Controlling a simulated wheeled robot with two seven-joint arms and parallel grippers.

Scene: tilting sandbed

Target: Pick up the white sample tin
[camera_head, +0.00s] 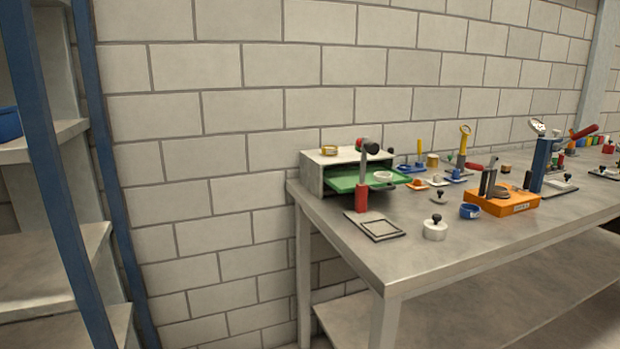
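A short white round piece with a black knob on top (434,230) stands upright near the front edge of the workbench, towards its left end. A small white round piece (383,176) sits in the green tray (345,184), which juts out of a grey-white box. I cannot tell for sure which of these two is the white sample tin. Both are small in the picture, and nothing is touching the knobbed one. Neither of my grippers is in view.
Several small tools stand further back. Shelving with blue posts (60,170) is at the left. The bench's front left is clear.

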